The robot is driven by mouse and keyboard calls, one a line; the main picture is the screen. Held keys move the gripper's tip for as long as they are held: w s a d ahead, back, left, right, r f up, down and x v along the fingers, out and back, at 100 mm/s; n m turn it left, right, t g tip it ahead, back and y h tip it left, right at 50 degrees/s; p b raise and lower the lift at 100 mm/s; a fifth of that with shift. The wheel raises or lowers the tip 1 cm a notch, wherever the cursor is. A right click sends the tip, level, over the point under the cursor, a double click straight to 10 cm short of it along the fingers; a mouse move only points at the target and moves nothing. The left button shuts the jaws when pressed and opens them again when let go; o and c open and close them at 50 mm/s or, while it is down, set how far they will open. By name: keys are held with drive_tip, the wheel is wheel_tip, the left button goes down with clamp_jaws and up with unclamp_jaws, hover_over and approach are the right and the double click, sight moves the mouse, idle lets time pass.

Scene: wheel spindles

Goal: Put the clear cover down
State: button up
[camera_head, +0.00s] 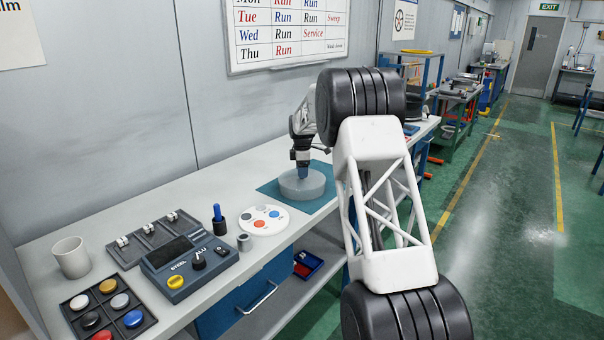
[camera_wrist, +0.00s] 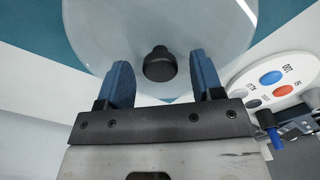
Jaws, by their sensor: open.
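The clear cover (camera_head: 301,184) is a low, round, see-through dome on a teal mat (camera_head: 322,201) on the bench. In the wrist view the cover (camera_wrist: 100,35) fills the upper middle, with its dark knob (camera_wrist: 159,64) near the centre. My gripper (camera_head: 303,172) is above the cover. In the wrist view my gripper (camera_wrist: 160,82) has its two blue fingers apart, one on each side of the knob, with gaps to it. What is under the cover is not clear.
A white round plate (camera_head: 264,220) with coloured discs sits left of the mat. My arm hides the bench's right part.

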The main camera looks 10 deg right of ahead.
wheel_tip(320, 180, up, 11)
idle(0.5)
drive_tip(key=shift+f, duration=0.1)
idle(0.7)
drive_tip(key=s+d+r+m, duration=0.1)
drive_tip(key=s+r+m, duration=0.3)
drive_tip(key=s, duration=0.9)
drive_tip(key=s+d+r+m+t, duration=0.15)
drive_tip(key=s+r, duration=0.45)
drive_tip(key=s, duration=0.7)
drive_tip(key=s+d+r+m, duration=0.1)
drive_tip(key=s+r+m, duration=0.4)
drive_tip(key=s, duration=0.8)
drive_tip(key=s+f+m, duration=0.2)
drive_tip(key=s+f, duration=0.1)
drive_tip(key=s, duration=1)
drive_tip(key=s+d+f+m, duration=0.1)
drive_tip(key=s+f+m, duration=0.2)
drive_tip(key=s, duration=1)
drive_tip(key=s+d+f+m+t, duration=0.1)
drive_tip(key=s+f, duration=0.4)
drive_tip(key=s, duration=0.8)
drive_tip(key=shift+m, duration=0.85)
